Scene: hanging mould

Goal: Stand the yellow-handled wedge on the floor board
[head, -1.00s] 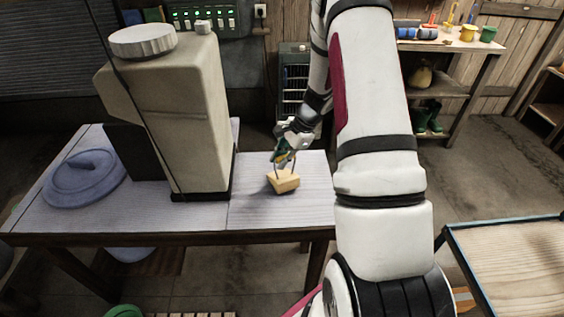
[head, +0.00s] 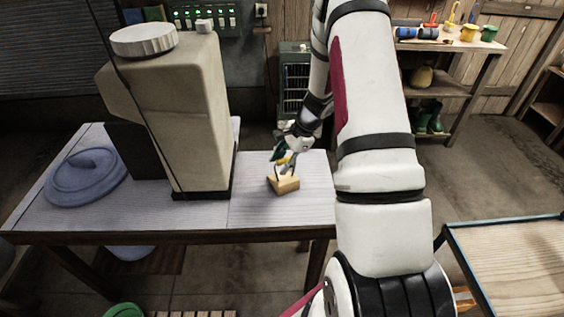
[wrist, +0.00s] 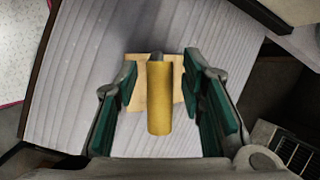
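The yellow-handled wedge stands on the grey-topped table (head: 305,208); its pale wooden block (head: 286,185) rests near the table's right part. In the wrist view its yellow handle (wrist: 158,98) points toward the camera, with the wooden block (wrist: 174,62) behind it. My gripper (head: 284,161) is at the handle, above the block. In the wrist view my gripper's green-padded fingers (wrist: 160,85) are open, one on each side of the handle, with gaps on both sides. A slatted wooden piece (head: 190,314) shows on the floor at the bottom edge; I cannot tell whether it is the floor board.
A tall beige container (head: 185,115) with a white cap stands left of the wedge. A blue-grey lid (head: 85,177) lies at the table's left. A blue-edged wooden surface (head: 520,268) is at the lower right. A green round thing (head: 124,311) is on the floor.

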